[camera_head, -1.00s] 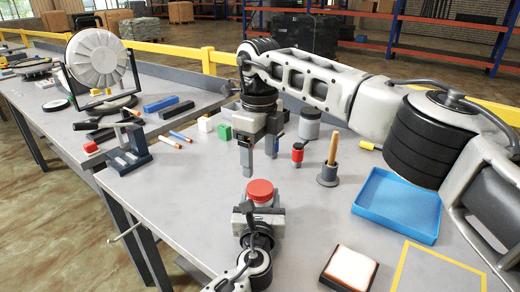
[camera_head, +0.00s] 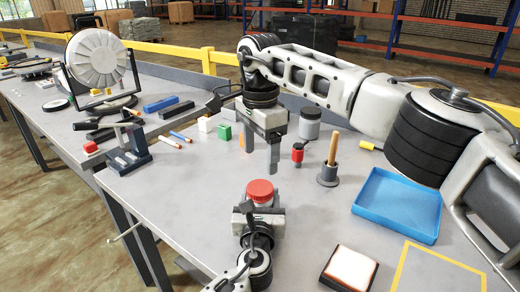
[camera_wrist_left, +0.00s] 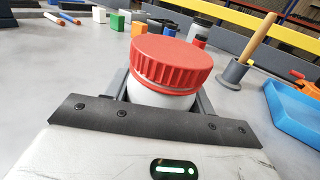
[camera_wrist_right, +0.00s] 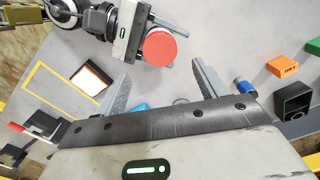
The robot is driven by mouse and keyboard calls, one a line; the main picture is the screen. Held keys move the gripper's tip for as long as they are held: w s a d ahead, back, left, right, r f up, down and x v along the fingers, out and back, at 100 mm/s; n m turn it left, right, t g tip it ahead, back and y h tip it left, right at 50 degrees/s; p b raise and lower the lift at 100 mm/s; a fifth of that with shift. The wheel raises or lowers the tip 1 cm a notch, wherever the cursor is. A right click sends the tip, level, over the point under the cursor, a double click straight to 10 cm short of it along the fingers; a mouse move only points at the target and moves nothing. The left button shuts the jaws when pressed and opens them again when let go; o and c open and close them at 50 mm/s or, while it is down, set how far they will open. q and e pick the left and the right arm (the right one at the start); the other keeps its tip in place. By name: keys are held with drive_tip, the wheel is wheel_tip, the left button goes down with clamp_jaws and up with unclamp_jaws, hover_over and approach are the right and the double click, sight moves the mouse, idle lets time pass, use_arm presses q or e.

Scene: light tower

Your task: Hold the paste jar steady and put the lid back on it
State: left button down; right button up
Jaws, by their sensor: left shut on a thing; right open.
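The white paste jar (camera_wrist_left: 160,97) stands between the fingers of my left gripper (camera_head: 262,207), which is shut on it. The red ribbed lid (camera_wrist_left: 170,62) sits on top of the jar's mouth; I cannot tell whether it is screwed tight. The lid also shows in the head view (camera_head: 261,190) and in the right wrist view (camera_wrist_right: 158,47). My right gripper (camera_head: 272,165) points down, open and empty, above and behind the jar in the head view. Its spread fingers are apart from the lid in the right wrist view.
A blue tray (camera_head: 402,228), a wooden-handled tool in a grey holder (camera_head: 328,175), a small red-topped bottle (camera_head: 297,155) and a grey jar (camera_head: 310,124) stand to the right. A green block (camera_head: 224,132) lies at the left.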

sight(260, 187)
drive_tip(key=shift+f, duration=4)
drive_tip(key=c, duration=1)
drive_tip(key=m, duration=0.9)
drive_tip(key=shift+m, duration=0.3)
drive_tip(key=m, duration=0.4)
drive_tip(key=shift+m, duration=0.3)
drive_tip(key=m, duration=0.7)
drive_tip(key=o, duration=1.1)
drive_tip(key=shift+o, duration=0.2)
